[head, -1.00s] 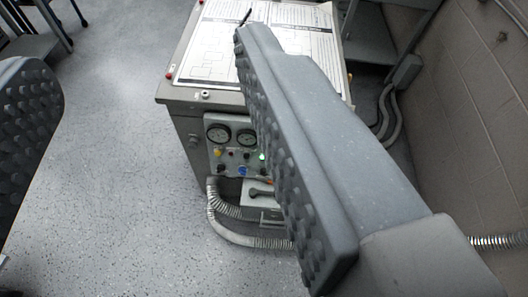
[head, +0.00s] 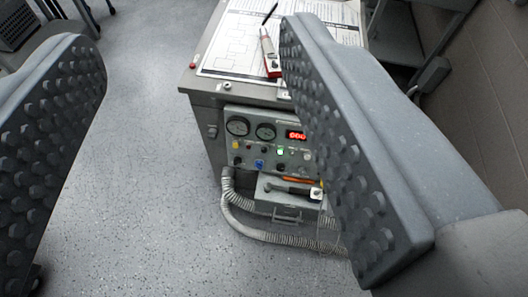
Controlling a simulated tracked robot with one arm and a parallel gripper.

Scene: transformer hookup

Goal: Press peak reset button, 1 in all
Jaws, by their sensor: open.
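My gripper (head: 190,45) is open and empty, with one studded jaw at the left and one at the right of the picture. Between them and farther off is the grey control panel (head: 248,150) on the front of a cabinet. It carries two round gauges (head: 237,126), a red lit display (head: 296,135), a green lit button (head: 281,152), a blue knob or button (head: 259,164) and a yellow one (head: 236,161). Labels are too small to read, so I cannot tell which is the peak reset button. The right jaw hides the panel's right end.
A printed sheet with a red and grey tool (head: 269,55) and a dark pen (head: 270,13) lies on the cabinet top (head: 240,97). Below the panel are a small drawer-like box (head: 287,214) and a ribbed hose (head: 237,218). Clear speckled floor (head: 140,200) lies left; a wall stands right.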

